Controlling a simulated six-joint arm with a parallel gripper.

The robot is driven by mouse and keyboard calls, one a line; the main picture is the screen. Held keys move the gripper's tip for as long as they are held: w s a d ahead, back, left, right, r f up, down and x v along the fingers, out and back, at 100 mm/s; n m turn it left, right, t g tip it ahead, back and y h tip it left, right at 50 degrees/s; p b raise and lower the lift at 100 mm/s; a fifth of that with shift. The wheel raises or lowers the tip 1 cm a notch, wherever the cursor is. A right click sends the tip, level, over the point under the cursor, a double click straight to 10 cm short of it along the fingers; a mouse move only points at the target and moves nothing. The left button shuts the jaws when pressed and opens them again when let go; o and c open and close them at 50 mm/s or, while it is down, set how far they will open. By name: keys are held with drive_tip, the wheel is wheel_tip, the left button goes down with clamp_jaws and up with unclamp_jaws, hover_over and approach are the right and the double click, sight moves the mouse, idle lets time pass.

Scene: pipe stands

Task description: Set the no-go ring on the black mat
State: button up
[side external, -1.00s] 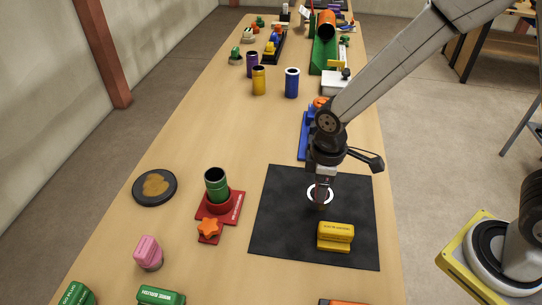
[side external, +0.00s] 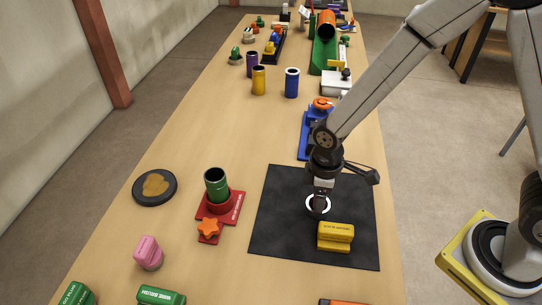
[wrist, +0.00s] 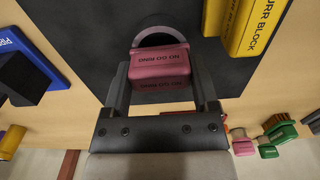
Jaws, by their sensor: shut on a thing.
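The no-go ring (side external: 318,205) is a pale ring over the black mat (side external: 275,215) in the side view. In the wrist view its dark red handle block, lettered NO GO RING (wrist: 160,68), sits between the fingers, and part of the grey ring (wrist: 160,33) shows beyond it. My gripper (side external: 320,188) is shut on this handle and points down over the mat's right half. The mat also shows dark in the wrist view (wrist: 100,35). The ring is at or very near the mat; I cannot tell whether it touches.
A yellow deburr block (side external: 336,237) stands on the mat just in front of the ring. A blue fixture (side external: 305,138) stands behind the mat. A red stand (side external: 222,207) with a green pipe is left of it. The mat's left part is bare.

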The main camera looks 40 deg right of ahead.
drive_tip(key=shift+f, duration=0.1)
drive_tip(key=o, duration=1.2)
drive_tip(key=shift+o, duration=0.2)
wheel_tip(320, 180, up, 12)
idle(0.4)
drive_tip(key=s+d+f+m+t, duration=0.2)
drive_tip(key=s+d+m, duration=0.3)
drive_tip(key=d+m, duration=0.4)
drive_tip(key=shift+d+f+t, duration=0.3)
drive_tip(key=shift+d+f, duration=0.3)
drive_tip(key=shift+d, duration=0.4)
